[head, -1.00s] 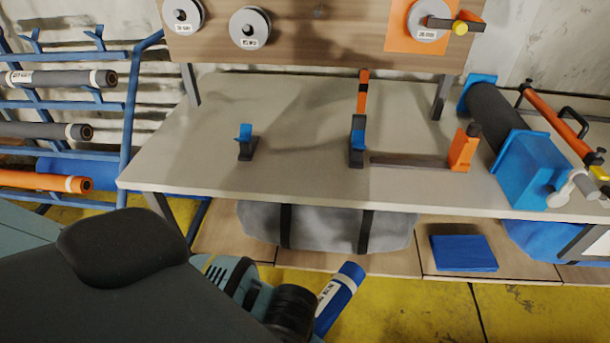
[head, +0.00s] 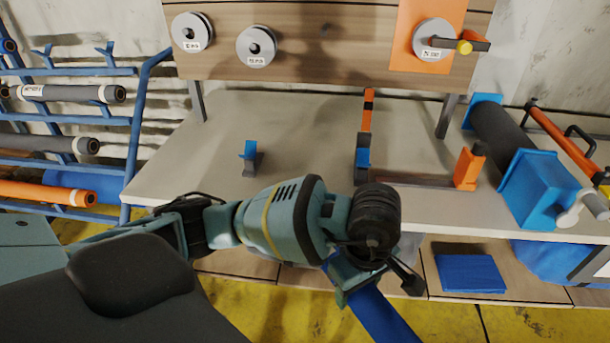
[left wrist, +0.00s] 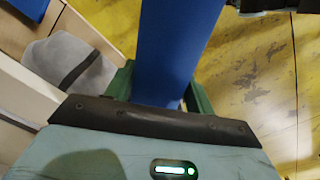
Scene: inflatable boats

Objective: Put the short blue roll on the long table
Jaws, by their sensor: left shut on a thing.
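The short blue roll (head: 381,316) shows at the bottom of the head view, in front of the table's front edge and below its top. My left gripper (head: 350,284) is shut on the roll, which slants down and to the right from it. In the left wrist view the blue roll (left wrist: 176,50) runs between the green fingers (left wrist: 160,92). The far part of the roll is cut off by the picture edge. The long table (head: 310,185) has a grey top and stands ahead of my left arm. My right gripper is in neither view.
On the tabletop are a small blue-and-black holder (head: 250,157), an orange-and-blue clamp (head: 364,140), an orange block (head: 468,167) and a blue roller stand (head: 538,188). A rack of rolls (head: 70,145) stands left. The tabletop's left and middle have bare room.

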